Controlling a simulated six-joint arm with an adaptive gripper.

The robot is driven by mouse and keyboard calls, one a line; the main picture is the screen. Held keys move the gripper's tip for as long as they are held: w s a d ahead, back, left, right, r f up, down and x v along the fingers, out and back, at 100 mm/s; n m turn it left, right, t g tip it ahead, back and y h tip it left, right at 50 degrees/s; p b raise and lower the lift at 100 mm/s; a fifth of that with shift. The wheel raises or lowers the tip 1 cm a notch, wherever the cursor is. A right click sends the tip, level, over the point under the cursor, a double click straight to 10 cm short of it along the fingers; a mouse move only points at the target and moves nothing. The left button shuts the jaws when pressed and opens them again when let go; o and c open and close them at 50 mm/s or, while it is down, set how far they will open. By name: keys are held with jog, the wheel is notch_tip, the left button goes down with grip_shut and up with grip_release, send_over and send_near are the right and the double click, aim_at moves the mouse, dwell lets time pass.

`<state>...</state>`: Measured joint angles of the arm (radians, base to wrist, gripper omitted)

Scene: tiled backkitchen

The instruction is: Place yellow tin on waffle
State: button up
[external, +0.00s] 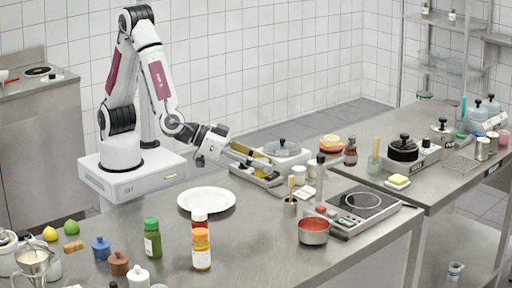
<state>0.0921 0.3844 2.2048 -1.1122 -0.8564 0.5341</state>
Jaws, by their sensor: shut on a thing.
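My gripper (243,156) reaches right from my arm, low over a grey metal tray at the back of the counter. It is shut on a yellow object (262,160), which appears to be the yellow tin and is partly hidden by the fingers. I cannot tell whether the tin touches the tray. I cannot clearly make out a waffle. A round yellow-and-orange stack (331,143) stands at the back right, and a pale yellow square piece (398,181) lies on the right counter; both are too small to identify surely.
A white plate (206,199) lies empty left of centre. Green (152,238) and orange-capped (201,249) bottles stand in front. A red-filled pan (313,231) and a hot plate (362,202) are to the right. Counter between plate and pan is mostly clear.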

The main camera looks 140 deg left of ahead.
jog(key=s+a+r+n+g+y, duration=0.1)
jog(key=s+a+n+g, duration=0.1)
jog(key=a, duration=0.9)
jog(key=s+a+n+g+y, duration=0.1)
jog(key=s+a+n+y, duration=0.1)
jog(key=a, duration=0.9)
notch_tip(320, 180, up, 4)
jog(key=n+g, duration=0.1)
jog(key=g, duration=0.1)
send_over(332, 137)
jog(key=shift+w+d+f, duration=0.1)
jog(key=shift+f, duration=0.1)
jog(key=shift+f, duration=3.1)
jog(key=shift+f, duration=1.85)
